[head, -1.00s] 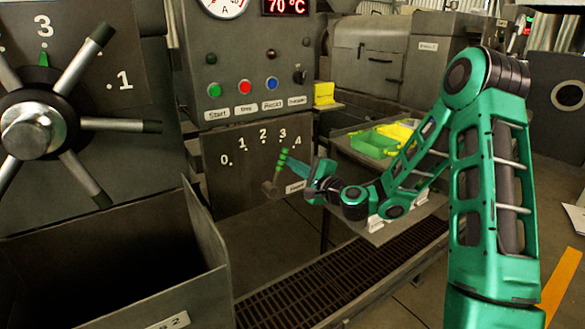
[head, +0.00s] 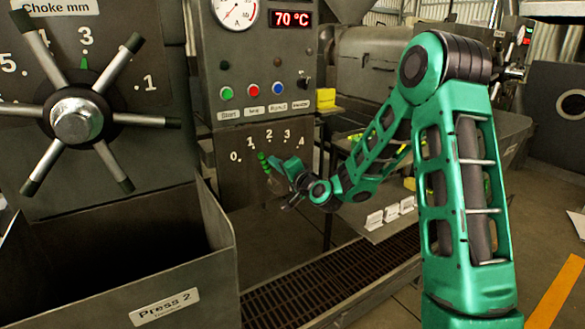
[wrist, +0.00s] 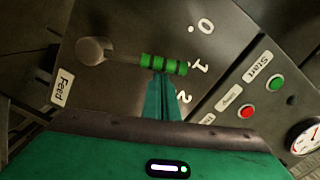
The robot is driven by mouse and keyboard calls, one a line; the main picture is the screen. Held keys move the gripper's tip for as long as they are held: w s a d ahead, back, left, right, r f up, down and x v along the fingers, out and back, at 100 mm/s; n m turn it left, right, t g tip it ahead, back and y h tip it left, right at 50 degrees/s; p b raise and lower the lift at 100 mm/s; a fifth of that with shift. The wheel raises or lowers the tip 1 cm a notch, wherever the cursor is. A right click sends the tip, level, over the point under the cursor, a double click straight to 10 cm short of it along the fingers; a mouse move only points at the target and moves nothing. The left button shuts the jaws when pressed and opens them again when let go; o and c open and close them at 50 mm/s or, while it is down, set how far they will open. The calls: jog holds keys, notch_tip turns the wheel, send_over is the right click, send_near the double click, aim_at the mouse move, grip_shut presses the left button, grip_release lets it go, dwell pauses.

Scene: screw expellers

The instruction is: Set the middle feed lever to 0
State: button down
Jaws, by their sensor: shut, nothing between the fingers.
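The feed lever (head: 263,163) has a green ribbed handle and turns on a round pivot against a grey plate (head: 232,185) numbered 0 to 4. In the wrist view the lever (wrist: 163,64) points at about 1. My gripper (head: 276,163) is to the right of the handle in the head view. In the wrist view my gripper (wrist: 161,78) is shut, with its fingertips against or very close to the handle on the side of the 2. Nothing is between the fingers. The Feed label (wrist: 62,87) is beside the pivot. In the head view my gripper and wrist partly hide the pivot.
A choke wheel with long spokes (head: 77,119) is at the left, over an open bin labelled Press 2 (head: 164,306). A floor grating (head: 310,295) runs below my arm.

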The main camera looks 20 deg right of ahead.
jog(key=a, duration=0.1)
jog(key=a+n, duration=0.1)
jog(key=n, duration=0.1)
jog(key=shift+s+a+f, duration=0.25)
jog(key=shift+a+f, duration=0.1)
jog(key=shift+a, duration=0.05)
jog(key=shift+s+a+f+n, duration=0.1)
jog(key=shift+a+f+n, duration=0.15)
jog(key=shift+a+n, duration=0.25)
jog(key=shift+s+a+f+n, duration=0.1)
jog(key=shift+a+f+n, duration=0.15)
jog(key=shift+n, duration=0.35)
jog(key=shift+a, duration=0.1)
